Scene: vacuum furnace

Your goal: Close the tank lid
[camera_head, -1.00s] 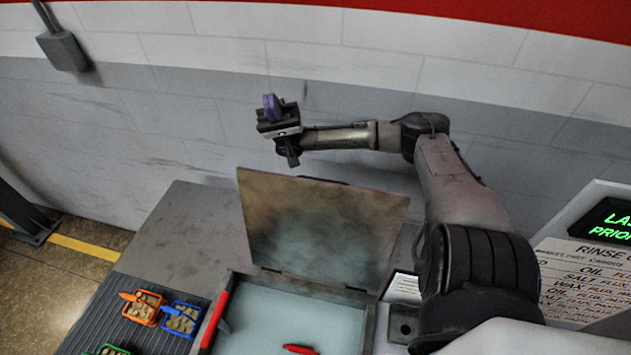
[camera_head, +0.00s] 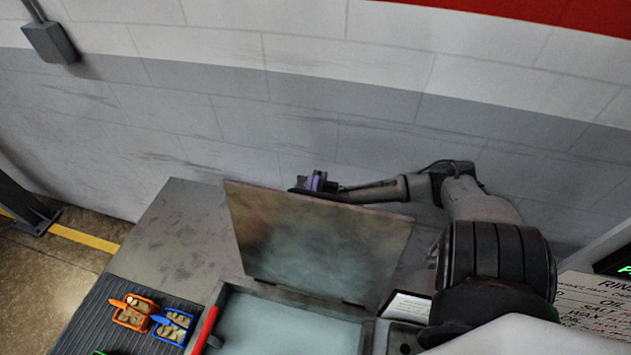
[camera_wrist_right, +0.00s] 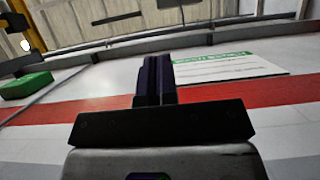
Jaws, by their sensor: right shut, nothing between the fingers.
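The tank lid (camera_head: 310,245) is a flat, stained metal panel. It stands raised and tilted at the back edge of the tank (camera_head: 285,328), whose pale blue inside shows uncovered at the bottom of the head view. My right gripper (camera_head: 316,181) is behind the lid, at its top edge; the lid hides part of it. Whether it touches the lid cannot be told. In the right wrist view its dark purple fingers (camera_wrist_right: 155,78) are together with nothing between them. My left gripper is not in view.
A red bar (camera_head: 206,326) runs along the tank's left side. An orange basket (camera_head: 134,315) and a blue basket (camera_head: 174,327) with pale pieces sit on a ribbed dark mat (camera_head: 75,342). A grey wall (camera_head: 300,120) is behind the lid. The bench top (camera_head: 180,225) left of the lid is clear.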

